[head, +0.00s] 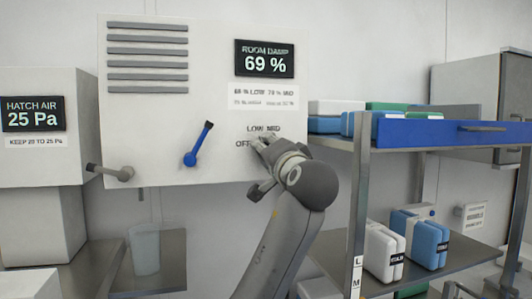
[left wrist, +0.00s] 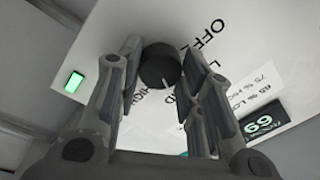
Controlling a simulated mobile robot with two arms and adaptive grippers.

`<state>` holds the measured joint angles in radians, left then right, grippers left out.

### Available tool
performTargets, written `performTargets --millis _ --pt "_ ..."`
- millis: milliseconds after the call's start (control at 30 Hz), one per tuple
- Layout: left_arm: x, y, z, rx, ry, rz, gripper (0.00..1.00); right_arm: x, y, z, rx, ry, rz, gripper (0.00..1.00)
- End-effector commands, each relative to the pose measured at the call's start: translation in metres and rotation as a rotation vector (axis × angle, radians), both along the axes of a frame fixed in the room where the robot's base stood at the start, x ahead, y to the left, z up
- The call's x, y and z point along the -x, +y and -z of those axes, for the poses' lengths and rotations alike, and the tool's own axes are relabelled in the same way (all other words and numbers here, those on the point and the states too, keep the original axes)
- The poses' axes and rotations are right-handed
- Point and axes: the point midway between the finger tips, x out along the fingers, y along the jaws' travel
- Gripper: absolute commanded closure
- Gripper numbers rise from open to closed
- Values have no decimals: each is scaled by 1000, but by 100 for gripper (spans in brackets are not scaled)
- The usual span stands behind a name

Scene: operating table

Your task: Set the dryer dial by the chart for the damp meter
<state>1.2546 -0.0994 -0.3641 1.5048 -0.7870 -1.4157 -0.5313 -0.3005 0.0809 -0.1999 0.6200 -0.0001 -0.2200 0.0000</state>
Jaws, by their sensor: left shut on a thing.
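The damp meter (head: 264,60) on the white dryer panel reads "ROOM DAMP 69 %"; part of it shows in the left wrist view (left wrist: 262,122). The chart (head: 264,97) below it seems to read "65 % LOW 70 % MID"; its lower line is too blurred to read surely. My left gripper (head: 264,150) is at the panel, covering the dial in the head view. In the left wrist view my left gripper (left wrist: 165,95) is shut on the round black dial (left wrist: 160,66). The dial's white mark lies at its lower right edge, near MID. My right gripper is not in view.
A blue-handled lever (head: 198,146) sits left of the dial, a grey lever (head: 112,172) farther left. The "HATCH AIR 25 Pa" display (head: 32,114) is at far left. A shelf (head: 440,131) with boxes stands right of my arm. A green light (left wrist: 75,82) glows beside the dial.

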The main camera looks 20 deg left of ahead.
Motion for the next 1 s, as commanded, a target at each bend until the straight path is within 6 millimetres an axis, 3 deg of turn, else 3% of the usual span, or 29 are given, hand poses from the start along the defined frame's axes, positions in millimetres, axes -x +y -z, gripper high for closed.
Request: performTargets --millis 200,233,400,767,1000 --pt "-1 3 5 5 9 -8 89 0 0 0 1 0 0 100" --pt "-1 2 5 5 9 -8 62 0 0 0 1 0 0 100" --pt "0 2 3 4 5 -5 43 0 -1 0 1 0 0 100" --pt "3 -2 1 2 1 -1 43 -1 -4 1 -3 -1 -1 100" --pt "35 -23 4 3 -1 2 43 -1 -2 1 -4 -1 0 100"
